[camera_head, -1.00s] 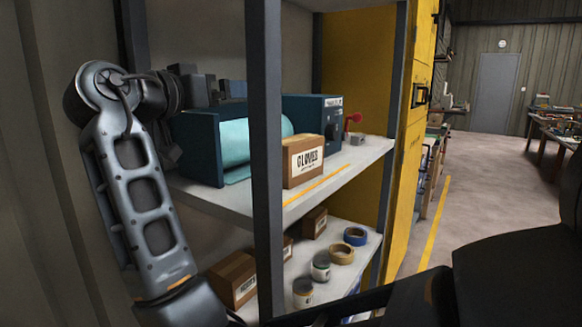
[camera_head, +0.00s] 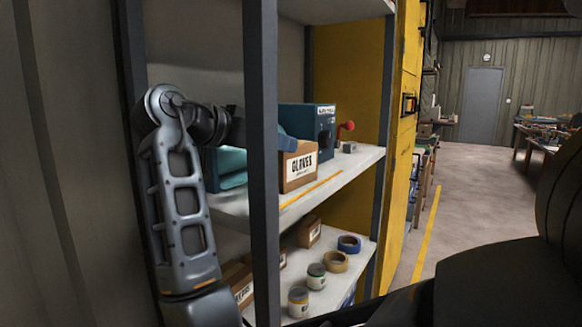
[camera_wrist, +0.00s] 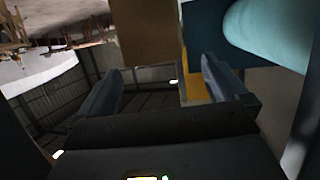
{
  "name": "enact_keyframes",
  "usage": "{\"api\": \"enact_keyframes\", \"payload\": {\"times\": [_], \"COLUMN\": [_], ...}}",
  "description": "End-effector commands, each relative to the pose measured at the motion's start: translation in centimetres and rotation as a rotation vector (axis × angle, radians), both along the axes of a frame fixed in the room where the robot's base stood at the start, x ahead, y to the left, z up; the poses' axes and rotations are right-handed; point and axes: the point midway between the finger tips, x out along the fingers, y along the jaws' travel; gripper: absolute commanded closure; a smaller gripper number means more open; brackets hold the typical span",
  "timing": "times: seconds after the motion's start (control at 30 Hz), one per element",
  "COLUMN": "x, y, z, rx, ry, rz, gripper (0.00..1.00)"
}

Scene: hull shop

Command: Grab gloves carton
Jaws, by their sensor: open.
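The gloves carton (camera_head: 300,168) is a brown box with a white label reading GLOVES. It sits upright near the front edge of the middle shelf (camera_head: 330,175). In the wrist view the carton (camera_wrist: 147,35) is a plain brown face at the top, in line with the gap between my fingers. My gripper (camera_wrist: 161,68) is open with nothing held between its fingers. In the head view a blue-grey finger shows at the carton's upper left; the post hides the rest of the gripper. I cannot tell whether it touches the carton.
A dark shelf post (camera_head: 261,130) stands in front of my arm. A teal roll (camera_wrist: 272,30) in a blue holder lies beside the carton. A blue box (camera_head: 312,120) with a red knob is behind it. Tape rolls (camera_head: 348,244) and tins (camera_head: 316,276) stand on the shelf below.

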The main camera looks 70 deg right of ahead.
Motion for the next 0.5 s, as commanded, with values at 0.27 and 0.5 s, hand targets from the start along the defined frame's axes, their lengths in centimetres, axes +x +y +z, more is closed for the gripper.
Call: {"api": "enact_keyframes", "payload": {"times": [0.27, 0.5], "x": [-0.8, -2.0], "y": [-1.7, -4.3], "z": [-0.6, -1.5], "rx": [0.000, -0.001], "ry": [0.002, 0.001], "rz": [-0.001, 0.000], "gripper": [0.00, 0.00]}}
